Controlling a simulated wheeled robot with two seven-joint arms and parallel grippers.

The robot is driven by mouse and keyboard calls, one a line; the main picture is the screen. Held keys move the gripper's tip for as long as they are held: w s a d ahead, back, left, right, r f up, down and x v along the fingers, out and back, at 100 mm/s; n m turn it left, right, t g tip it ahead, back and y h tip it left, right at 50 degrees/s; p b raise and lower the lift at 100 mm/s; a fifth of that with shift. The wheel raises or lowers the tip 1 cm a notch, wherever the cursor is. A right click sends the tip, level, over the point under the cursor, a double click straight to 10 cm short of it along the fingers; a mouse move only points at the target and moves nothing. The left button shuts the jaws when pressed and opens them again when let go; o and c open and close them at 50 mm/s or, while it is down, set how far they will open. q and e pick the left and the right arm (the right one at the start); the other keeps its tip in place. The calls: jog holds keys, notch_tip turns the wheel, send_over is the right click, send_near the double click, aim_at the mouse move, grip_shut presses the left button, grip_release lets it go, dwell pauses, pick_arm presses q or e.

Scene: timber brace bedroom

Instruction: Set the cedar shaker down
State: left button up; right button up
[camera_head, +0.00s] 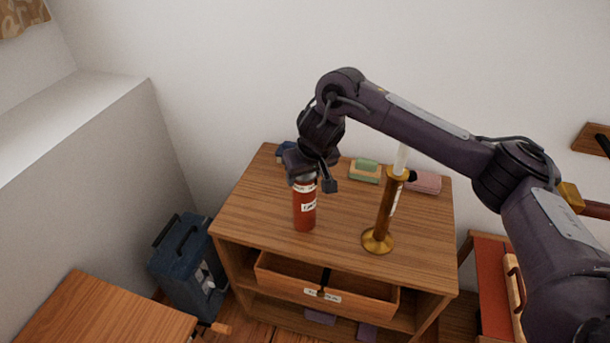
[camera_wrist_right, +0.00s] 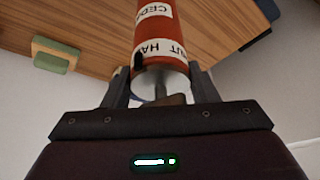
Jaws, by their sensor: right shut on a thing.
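The cedar shaker (camera_head: 305,207) is a red cylinder with white labels; it is upright at the left-middle of the wooden cabinet top (camera_head: 255,205). My right gripper (camera_head: 314,183) reaches it from above and is shut on its upper end. In the right wrist view the shaker (camera_wrist_right: 152,24) sits between the two fingers (camera_wrist_right: 160,85), and part of a label reads "CED". Its base looks at or very near the cabinet top, but I cannot tell whether it touches. My left gripper is not in view.
A brass candlestick (camera_head: 384,215) with a white candle stands right of the shaker. Behind are a green-and-tan block (camera_head: 366,171), a pink block (camera_head: 426,183) and a blue item (camera_head: 286,149). A labelled drawer (camera_head: 345,299) is partly open below. A blue case (camera_head: 184,268) stands left.

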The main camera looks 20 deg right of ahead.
jog(key=o, duration=1.4)
jog(key=shift+c, duration=0.2)
jog(key=p+v, duration=0.4)
jog(key=v, duration=0.8)
jog(key=shift+p, duration=0.35)
jog(key=shift+s, duration=0.1)
